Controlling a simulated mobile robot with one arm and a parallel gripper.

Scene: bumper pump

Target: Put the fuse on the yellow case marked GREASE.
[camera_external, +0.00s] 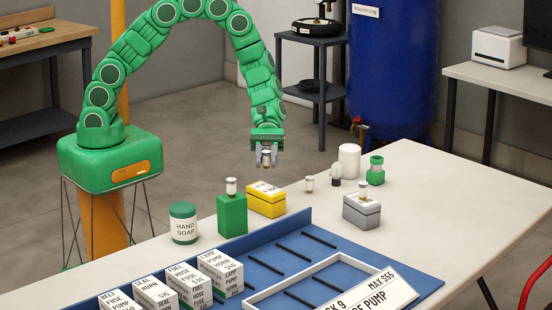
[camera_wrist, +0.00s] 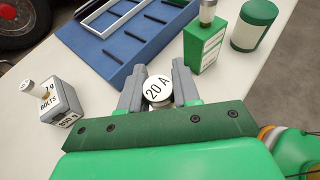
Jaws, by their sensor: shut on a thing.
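My gripper (camera_external: 267,162) is shut on a small fuse (camera_external: 267,156) with metal caps. In the wrist view the fuse (camera_wrist: 158,90) shows its round white end marked "20 A" between the two grey fingers (camera_wrist: 158,100). The yellow case (camera_external: 266,201) stands on the white table with a pale label on its lid, too small to read. The held fuse is above the yellow case and apart from it. The yellow case is not visible in the wrist view.
A green box (camera_external: 232,214) with a fuse-like piece on top stands left of the case, beside the hand soap jar (camera_external: 183,224). A grey case (camera_external: 361,213) with another piece on top stands right. A small loose piece (camera_external: 309,184) stands between. The blue tray (camera_external: 276,262) lies in front.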

